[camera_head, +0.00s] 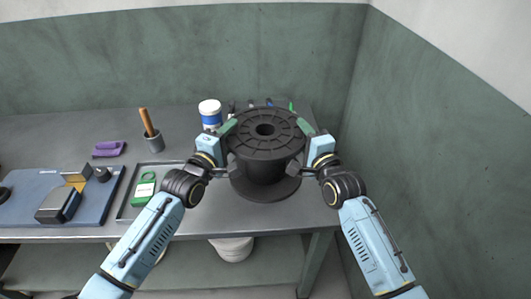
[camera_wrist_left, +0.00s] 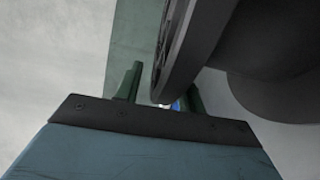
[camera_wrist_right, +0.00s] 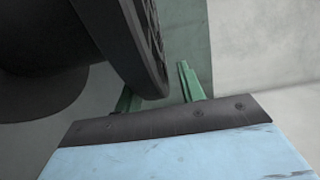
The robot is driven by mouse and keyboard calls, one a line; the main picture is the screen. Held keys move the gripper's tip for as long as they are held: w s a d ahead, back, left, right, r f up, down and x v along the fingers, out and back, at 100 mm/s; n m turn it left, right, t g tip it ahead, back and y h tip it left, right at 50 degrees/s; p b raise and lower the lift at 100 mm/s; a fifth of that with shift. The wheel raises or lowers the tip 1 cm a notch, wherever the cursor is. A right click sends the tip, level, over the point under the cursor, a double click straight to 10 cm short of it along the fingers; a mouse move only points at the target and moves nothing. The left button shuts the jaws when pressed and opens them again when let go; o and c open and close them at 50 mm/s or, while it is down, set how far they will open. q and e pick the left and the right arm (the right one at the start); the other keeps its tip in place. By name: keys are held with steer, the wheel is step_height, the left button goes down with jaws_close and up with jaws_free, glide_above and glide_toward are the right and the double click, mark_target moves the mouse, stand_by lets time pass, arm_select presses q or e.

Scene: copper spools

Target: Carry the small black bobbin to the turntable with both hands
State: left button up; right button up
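The black bobbin (camera_head: 263,162) stands upright on the bench's right part, with a ribbed top flange, a centre hole and a wide dark disc at its foot. My left gripper (camera_head: 228,129) is at the left rim of the top flange. In the left wrist view its green fingers stand apart, with the flange (camera_wrist_left: 184,58) between them and a gap beside one finger. My right gripper (camera_head: 306,127) is at the right rim. In the right wrist view its fingers are also apart around the flange (camera_wrist_right: 140,62). I cannot make out a turntable.
Left of the bobbin are a white-and-blue jar (camera_head: 210,113), a grey cup (camera_head: 154,143) with a wooden handle, a purple item (camera_head: 108,149), a tray (camera_head: 128,205) with a green object, and a blue board (camera_head: 85,212). Green walls stand behind and right. A pale spool (camera_head: 232,249) sits below.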

arm_select(q)
steer(key=shift+w, duration=0.1)
arm_select(e)
steer(key=shift+w, duration=0.15)
arm_select(q)
jaws_close()
arm_select(e)
jaws_close()
steer(key=shift+r, duration=0.1)
